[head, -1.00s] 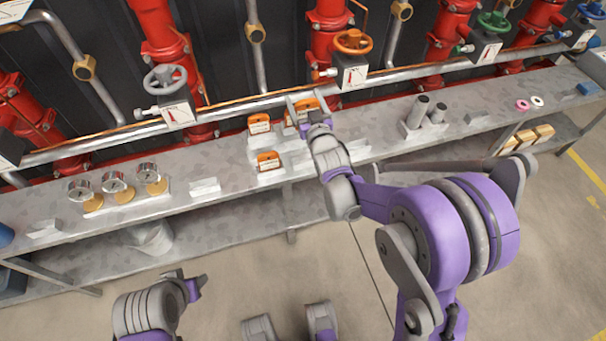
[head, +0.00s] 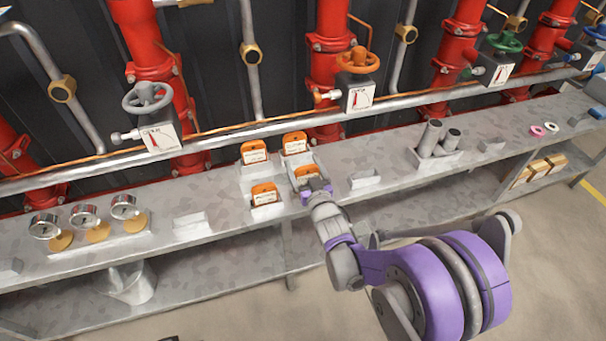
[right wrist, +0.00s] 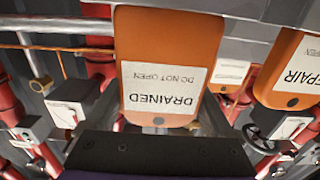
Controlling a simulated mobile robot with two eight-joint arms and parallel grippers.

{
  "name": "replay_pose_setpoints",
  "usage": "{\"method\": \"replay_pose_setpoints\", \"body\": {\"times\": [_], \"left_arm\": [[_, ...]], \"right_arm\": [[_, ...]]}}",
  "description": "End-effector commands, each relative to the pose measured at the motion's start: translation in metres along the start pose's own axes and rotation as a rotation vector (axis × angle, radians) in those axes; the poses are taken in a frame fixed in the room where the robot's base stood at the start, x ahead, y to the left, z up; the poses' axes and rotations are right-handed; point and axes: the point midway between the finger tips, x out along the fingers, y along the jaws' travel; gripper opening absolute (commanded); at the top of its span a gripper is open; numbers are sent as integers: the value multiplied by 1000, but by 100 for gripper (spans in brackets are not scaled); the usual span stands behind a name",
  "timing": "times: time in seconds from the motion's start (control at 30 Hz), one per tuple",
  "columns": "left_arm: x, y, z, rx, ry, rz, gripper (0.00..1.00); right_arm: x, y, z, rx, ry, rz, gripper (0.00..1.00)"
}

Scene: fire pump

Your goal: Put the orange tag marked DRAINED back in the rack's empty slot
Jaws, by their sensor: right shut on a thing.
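The orange tag marked DRAINED (right wrist: 165,60) fills the middle of the right wrist view, its lettering upside down. My right gripper (head: 310,184) is shut on it, and the tag (head: 304,171) shows just beyond the fingers in the head view. The gripper is at the front right of a group of pale tag holders, the rack (head: 266,208). Orange tags stand at its back left (head: 254,152), back right (head: 294,142) and front left (head: 265,193). The gripper and tag hide the front right place, so I cannot tell whether the tag touches a slot. My left gripper is out of view.
The rack stands on a long grey bench (head: 220,222). Three gauges (head: 84,217) are at the left and grey cylinders (head: 430,138) at the right. Red pipes and handwheels, one orange (head: 358,60), rise behind. A small pale block (head: 364,180) sits right of the gripper.

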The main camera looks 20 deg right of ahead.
Motion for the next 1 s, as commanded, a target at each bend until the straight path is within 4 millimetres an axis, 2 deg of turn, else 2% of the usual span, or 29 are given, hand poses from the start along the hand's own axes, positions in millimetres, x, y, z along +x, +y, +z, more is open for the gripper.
{"method": "replay_pose_setpoints", "body": {"times": [0.03,0.17,0.57,0.6,0.63,1.0], "left_arm": [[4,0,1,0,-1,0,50],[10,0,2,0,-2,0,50],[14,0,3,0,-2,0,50],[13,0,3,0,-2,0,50],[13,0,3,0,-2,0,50],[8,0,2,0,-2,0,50]], "right_arm": [[0,0,10,0,0,0,29],[1,0,27,0,0,0,29],[0,0,33,0,0,0,29],[0,0,32,0,0,0,94],[0,0,32,0,-1,0,100],[-4,0,26,0,0,0,100]]}}
